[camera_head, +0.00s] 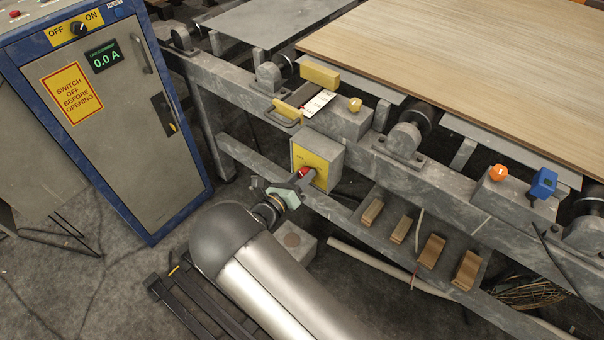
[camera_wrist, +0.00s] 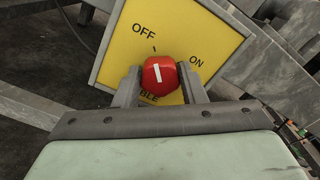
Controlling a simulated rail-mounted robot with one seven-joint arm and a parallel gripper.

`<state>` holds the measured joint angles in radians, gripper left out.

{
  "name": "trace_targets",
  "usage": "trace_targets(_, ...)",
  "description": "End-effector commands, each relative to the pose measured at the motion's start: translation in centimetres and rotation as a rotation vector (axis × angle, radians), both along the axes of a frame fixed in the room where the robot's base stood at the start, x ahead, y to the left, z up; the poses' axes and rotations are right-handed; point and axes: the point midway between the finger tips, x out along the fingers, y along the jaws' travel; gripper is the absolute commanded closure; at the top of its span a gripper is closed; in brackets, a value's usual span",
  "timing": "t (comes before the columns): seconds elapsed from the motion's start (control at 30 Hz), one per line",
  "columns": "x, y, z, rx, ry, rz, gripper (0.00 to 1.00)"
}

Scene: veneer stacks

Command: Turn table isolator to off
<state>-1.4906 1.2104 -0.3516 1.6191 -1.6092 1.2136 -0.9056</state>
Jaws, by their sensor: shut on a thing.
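The table isolator is a grey box (camera_head: 328,156) with a yellow face on the machine's frame; its yellow plate (camera_wrist: 216,45) fills the upper wrist view. Its red knob (camera_wrist: 171,86) also shows in the head view (camera_head: 304,171). The plate reads OFF at upper left and ON at right. The knob's white line points up and slightly left, toward the tick beside OFF, away from ON. My gripper (camera_wrist: 160,78) is shut on the knob, one finger on each side. In the head view, my gripper (camera_head: 298,182) partly hides the knob and plate.
A blue-edged cabinet (camera_head: 150,130) with its own OFF/ON switch (camera_head: 78,28) and a 0.0 A display (camera_head: 104,56) stands at left. A yellow handle (camera_head: 288,111) juts out above the isolator. Wooden blocks (camera_head: 432,250) lie on the lower rail at right. A veneer sheet (camera_head: 480,70) lies above.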

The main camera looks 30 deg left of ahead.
Motion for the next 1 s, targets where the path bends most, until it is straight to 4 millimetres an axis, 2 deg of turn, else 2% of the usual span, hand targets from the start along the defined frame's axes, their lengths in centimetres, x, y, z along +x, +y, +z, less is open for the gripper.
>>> trace_targets(0.3, -0.06, 0.05, -0.04, -0.079, 0.005, 0.001, 0.86)
trace_targets(0.73, -0.06, 0.03, -0.08, -0.087, 0.006, 0.001, 0.86)
trace_targets(0.77, -0.06, 0.03, -0.08, -0.087, 0.006, 0.001, 0.57)
trace_targets(0.8, -0.06, 0.02, -0.08, -0.087, 0.006, 0.001, 0.46)
trace_targets(0.83, -0.06, 0.02, -0.08, -0.087, 0.006, 0.001, 0.41)
trace_targets(1.0, -0.03, 0.02, -0.05, -0.086, 0.005, 0.000, 0.41)
